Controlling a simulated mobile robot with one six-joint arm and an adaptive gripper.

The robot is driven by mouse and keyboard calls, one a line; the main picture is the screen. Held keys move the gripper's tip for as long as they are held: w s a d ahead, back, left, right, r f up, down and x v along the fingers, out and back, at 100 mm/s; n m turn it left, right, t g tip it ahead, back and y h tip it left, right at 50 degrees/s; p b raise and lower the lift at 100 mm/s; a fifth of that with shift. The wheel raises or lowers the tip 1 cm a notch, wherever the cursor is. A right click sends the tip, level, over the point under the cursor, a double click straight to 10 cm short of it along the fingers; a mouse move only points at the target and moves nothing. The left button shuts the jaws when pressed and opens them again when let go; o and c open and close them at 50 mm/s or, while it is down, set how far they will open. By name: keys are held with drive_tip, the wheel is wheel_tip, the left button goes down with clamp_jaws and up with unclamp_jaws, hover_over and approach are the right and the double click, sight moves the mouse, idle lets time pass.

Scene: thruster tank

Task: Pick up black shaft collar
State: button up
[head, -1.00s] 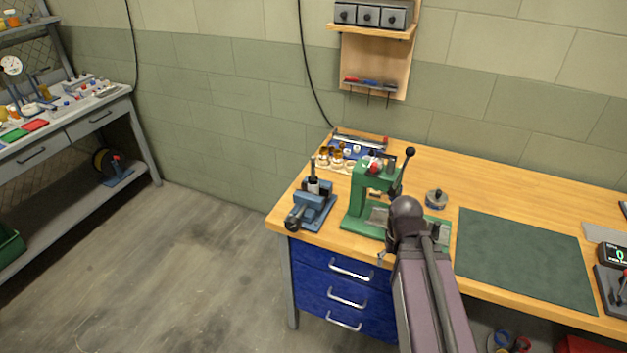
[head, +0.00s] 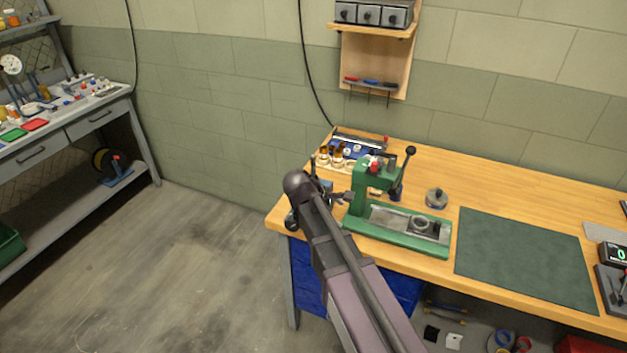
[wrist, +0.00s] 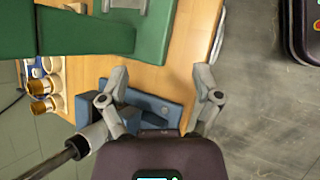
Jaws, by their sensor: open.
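I cannot make out a black shaft collar for certain. A grey ring (head: 422,223) lies on the base plate of the green press (head: 395,238) in the head view. My gripper (wrist: 160,78) is open and empty in the wrist view, its fingers spread above the blue vise (wrist: 153,108). A dark rod with a grey sleeve (wrist: 90,139) stands beside the left finger and partly behind my gripper. In the head view my arm hides most of the vise and my fingers are hard to make out.
The green press also fills the upper left of the wrist view (wrist: 85,32). Amber-topped bottles (wrist: 42,95) stand at the left there. A round grey part (head: 436,199) sits right of the press. A green mat (head: 525,258) lies bare on the bench.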

drive_tip(key=w+a+r+n+t+h, duration=0.1)
drive_tip(key=w+a+r+n+t, duration=0.1)
drive_tip(key=a+n, duration=0.3)
drive_tip(key=w+a+r+n+t+h, duration=0.2)
drive_tip(key=a+r+n, duration=0.3)
drive_tip(key=a, duration=0.8)
drive_tip(key=shift+a+n+t, duration=0.3)
drive_tip(key=shift+a+t, duration=0.1)
drive_tip(key=shift+t, duration=0.4)
drive_tip(key=shift+d+f, duration=0.1)
drive_tip(key=shift+f, duration=0.05)
drive_tip(key=b+x, duration=0.3)
drive_tip(key=x, duration=0.5)
drive_tip(key=shift+w+d, duration=0.15)
drive_tip(key=shift+w, duration=0.05)
drive_tip(key=shift+w+d+f, duration=0.1)
drive_tip(key=shift+r+b+x, duration=0.2)
drive_tip(key=shift+b+x, duration=0.75)
drive_tip(key=shift+x, duration=1.5)
drive_tip(key=shift+w, duration=0.2)
